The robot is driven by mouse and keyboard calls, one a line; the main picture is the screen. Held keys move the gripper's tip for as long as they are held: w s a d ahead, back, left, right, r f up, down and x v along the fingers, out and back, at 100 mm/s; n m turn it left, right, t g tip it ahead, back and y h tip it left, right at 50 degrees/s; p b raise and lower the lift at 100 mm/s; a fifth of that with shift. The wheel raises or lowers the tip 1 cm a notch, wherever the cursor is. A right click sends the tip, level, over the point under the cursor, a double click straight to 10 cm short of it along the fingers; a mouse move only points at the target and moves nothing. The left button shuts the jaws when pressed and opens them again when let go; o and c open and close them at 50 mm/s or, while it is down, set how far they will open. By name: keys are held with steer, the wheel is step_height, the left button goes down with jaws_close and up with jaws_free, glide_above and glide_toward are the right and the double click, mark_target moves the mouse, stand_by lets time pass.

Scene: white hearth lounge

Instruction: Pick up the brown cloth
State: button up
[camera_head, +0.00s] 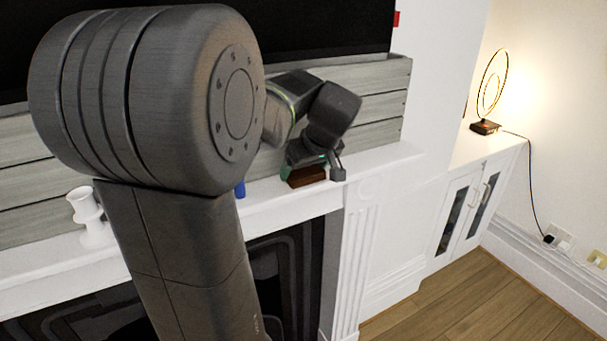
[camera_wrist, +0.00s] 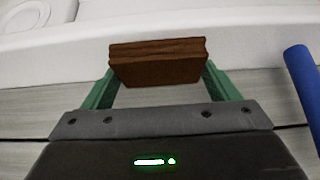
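The brown cloth (camera_head: 308,177) shows as a dark brown, block-like shape at the mantel, under my gripper (camera_head: 314,162). In the wrist view the brown cloth (camera_wrist: 158,63) lies between the tips of the green fingers of my gripper (camera_wrist: 159,70). The fingers are spread wide, one at each side of the cloth. Their tips meet the cloth's side edges in the picture, and I cannot tell whether they press on it. In the head view the arm and gripper hide part of the cloth.
The white mantel (camera_head: 370,160) runs above the fireplace, with grey planks (camera_head: 385,105) behind it. A blue object (camera_wrist: 303,90) stands close beside the gripper. A white candlestick (camera_head: 90,218) stands at the left. A lamp (camera_head: 486,126) stands on a white cabinet at the right.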

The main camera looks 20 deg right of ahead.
mark_target(308, 174)
steer(key=shift+r, duration=0.1)
steer(key=shift+c, duration=0.3)
steer(key=shift+s+r, duration=0.1)
steer(key=shift+r, duration=0.05)
steer(key=r, duration=0.4)
steer(key=s+r+b, duration=0.1)
steer(key=r, duration=0.1)
steer(key=shift+d+r, duration=0.1)
steer(key=shift+r, duration=0.2)
steer(key=s+d+b, duration=0.1)
steer(key=s+b, duration=0.1)
steer(key=s, duration=1.6)
steer(key=shift+s+d, duration=0.2)
steer(key=shift+s, duration=0.2)
